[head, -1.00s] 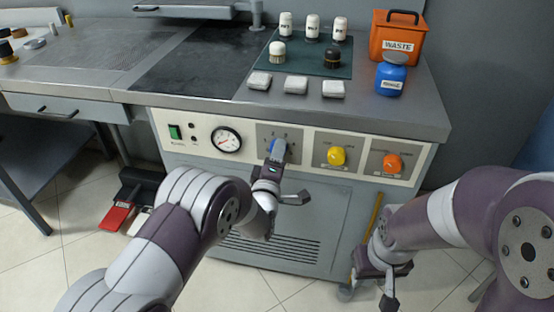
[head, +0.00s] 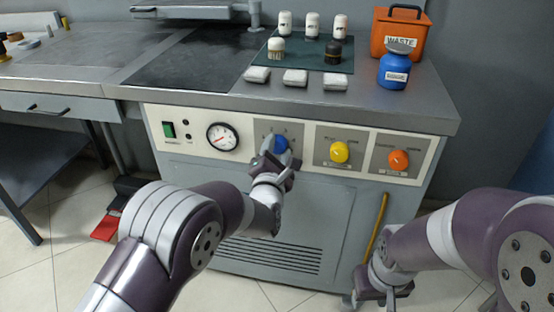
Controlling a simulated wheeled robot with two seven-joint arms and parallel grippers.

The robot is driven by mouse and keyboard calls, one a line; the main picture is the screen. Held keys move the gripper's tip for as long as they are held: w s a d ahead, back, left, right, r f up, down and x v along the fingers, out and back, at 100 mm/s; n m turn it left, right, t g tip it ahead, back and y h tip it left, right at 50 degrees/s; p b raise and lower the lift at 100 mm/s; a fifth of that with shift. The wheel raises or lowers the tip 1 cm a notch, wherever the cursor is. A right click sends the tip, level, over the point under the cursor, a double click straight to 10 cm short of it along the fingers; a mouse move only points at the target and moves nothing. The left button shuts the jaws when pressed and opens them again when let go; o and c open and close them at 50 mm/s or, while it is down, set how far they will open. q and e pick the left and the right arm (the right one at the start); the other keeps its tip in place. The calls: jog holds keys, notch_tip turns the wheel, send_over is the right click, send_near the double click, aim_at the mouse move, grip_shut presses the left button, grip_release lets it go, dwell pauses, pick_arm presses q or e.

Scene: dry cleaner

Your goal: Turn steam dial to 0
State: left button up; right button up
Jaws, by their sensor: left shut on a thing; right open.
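A blue dial (head: 281,144) sits on the left of three dial plates on the front panel (head: 362,132). Marks are printed around its top, too small to read. My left gripper (head: 279,154) is at the blue dial from below, shut on it, with fingers on either side. The fingers and wrist hide the lower part of the dial, and I cannot tell where it points. My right gripper (head: 381,292) hangs low at the right in front of the cabinet, open and empty.
A yellow dial (head: 339,152) and an orange dial (head: 398,160) are right of the blue one. A round gauge (head: 222,137) and green switch (head: 168,129) are to its left.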

pick_arm(q)
jog(key=n+b, duration=0.3)
jog(key=b, duration=0.1)
jog(key=n+b, duration=0.3)
jog(key=b, duration=0.2)
jog(key=n+b, duration=0.4)
jog(key=b, duration=0.1)
jog(key=shift+a+f+g+y, duration=0.1)
jog(key=shift+f+g+y, duration=0.2)
jog(key=shift+g, duration=0.1)
jog(key=shift+r+n+b, duration=0.3)
jog(key=shift+n+b, duration=0.3)
jog(key=shift+b, duration=0.45)
jog(key=shift+r, duration=0.1)
jog(key=o, duration=1.1)
jog(key=shift+c, duration=0.2)
jog(key=s+a+p, duration=0.1)
jog(key=s+p, duration=0.1)
jog(key=s, duration=1)
jog(key=shift+s+a+r, duration=0.15)
jog(key=shift+s+a, duration=0.15)
jog(key=shift+a, duration=0.1)
